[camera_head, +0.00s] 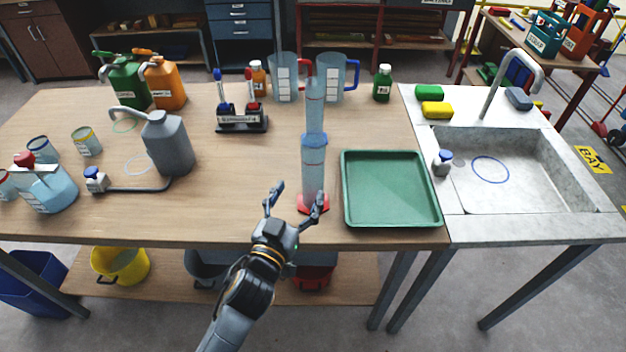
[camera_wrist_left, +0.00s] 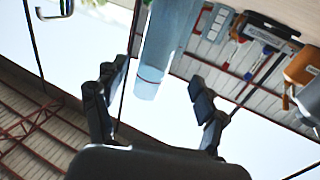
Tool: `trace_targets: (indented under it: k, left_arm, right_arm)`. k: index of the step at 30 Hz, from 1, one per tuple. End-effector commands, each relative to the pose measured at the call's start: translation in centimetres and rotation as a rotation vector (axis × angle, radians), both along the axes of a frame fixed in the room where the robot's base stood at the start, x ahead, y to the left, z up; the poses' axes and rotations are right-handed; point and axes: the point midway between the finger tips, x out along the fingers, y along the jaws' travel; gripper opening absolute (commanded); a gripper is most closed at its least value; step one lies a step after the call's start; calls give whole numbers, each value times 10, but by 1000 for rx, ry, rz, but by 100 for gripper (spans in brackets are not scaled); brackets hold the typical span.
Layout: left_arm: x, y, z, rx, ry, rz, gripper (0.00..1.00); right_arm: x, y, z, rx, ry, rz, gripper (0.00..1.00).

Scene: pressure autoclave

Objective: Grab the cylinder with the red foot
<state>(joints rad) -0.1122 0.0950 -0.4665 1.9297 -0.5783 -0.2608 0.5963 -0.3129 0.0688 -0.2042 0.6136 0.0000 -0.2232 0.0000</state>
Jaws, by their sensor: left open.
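The clear cylinder with the red foot (camera_head: 313,174) stands upright on the wooden table, left of the green tray. A second clear cylinder with a blue foot (camera_head: 315,108) stands right behind it, and the two overlap in the head view. My left gripper (camera_head: 297,194) is open at the near side of the red foot, its right finger overlapping the foot in the picture. In the left wrist view, a clear bluish cylinder (camera_wrist_left: 165,50) shows between and beyond the open fingers of my left gripper (camera_wrist_left: 155,90). I cannot tell whether they touch. My right gripper is not in view.
The green tray (camera_head: 390,190) lies close on the right, with the sink (camera_head: 510,165) beyond. Two measuring jugs (camera_head: 285,80) stand at the back. A grey jug (camera_head: 168,143) and several bottles occupy the left. The table between the grey jug and the cylinder is clear.

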Motion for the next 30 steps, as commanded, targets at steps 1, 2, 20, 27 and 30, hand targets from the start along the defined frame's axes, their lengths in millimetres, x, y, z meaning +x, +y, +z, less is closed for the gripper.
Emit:
trace_targets:
  k: [1,2,20,27,30]
  left_arm:
    - [10,-3,2,-1,-2,0,72]
    - [14,-5,2,0,-1,0,72]
    - [71,-28,1,0,0,0,72]
    - [76,-29,0,0,1,0,72]
    - [75,-29,0,0,1,0,66]
  right_arm:
    - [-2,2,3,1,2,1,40]
    - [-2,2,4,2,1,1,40]
    - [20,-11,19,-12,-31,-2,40]
    - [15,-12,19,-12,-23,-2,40]
    - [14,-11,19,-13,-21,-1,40]
